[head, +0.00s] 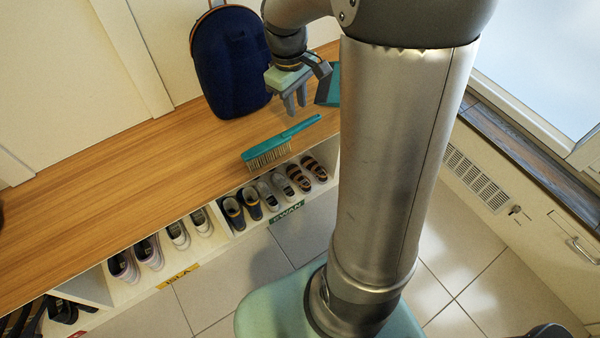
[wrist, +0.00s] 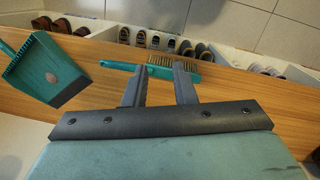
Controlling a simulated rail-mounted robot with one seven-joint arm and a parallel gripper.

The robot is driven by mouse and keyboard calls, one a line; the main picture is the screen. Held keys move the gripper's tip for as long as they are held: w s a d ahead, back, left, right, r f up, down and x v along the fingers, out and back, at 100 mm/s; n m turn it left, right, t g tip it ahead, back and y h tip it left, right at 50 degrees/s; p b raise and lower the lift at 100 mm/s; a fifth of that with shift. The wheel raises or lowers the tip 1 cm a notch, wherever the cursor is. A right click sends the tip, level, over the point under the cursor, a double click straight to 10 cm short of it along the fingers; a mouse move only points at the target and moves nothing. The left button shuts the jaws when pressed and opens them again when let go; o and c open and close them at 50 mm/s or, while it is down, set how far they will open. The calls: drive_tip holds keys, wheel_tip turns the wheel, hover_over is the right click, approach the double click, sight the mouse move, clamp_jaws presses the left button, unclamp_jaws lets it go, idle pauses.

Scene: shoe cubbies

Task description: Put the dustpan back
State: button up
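The teal dustpan (head: 328,90) is by the back of the wooden bench top, partly hidden by my arm in the head view. In the wrist view the dustpan (wrist: 50,76) shows at the left, tilted, its handle running out of the picture. A teal hand brush (head: 283,142) with pale bristles lies near the bench's front edge; it also shows beyond my fingertips in the wrist view (wrist: 205,74). My gripper (head: 295,108) points down above the bench, left of the dustpan and behind the brush. Its fingers (wrist: 160,68) are apart with nothing held.
A dark blue backpack (head: 232,65) stands against the wall, close left of my gripper. Shoe cubbies with several pairs and name labels run under the bench front (head: 150,275). The wooden bench top (head: 120,175) is clear to the left.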

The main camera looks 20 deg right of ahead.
drive_tip(key=s+a+m, duration=0.2)
drive_tip(key=s+a, duration=0.2)
drive_tip(key=s, duration=0.5)
drive_tip(key=s+a+f+m, duration=0.1)
drive_tip(key=s+a, duration=0.3)
drive_tip(key=s, duration=0.5)
drive_tip(key=shift+f+m+y, duration=0.25)
drive_tip(key=shift+m+y, duration=0.05)
drive_tip(key=shift+m, duration=0.5)
drive_tip(key=shift+d, duration=0.1)
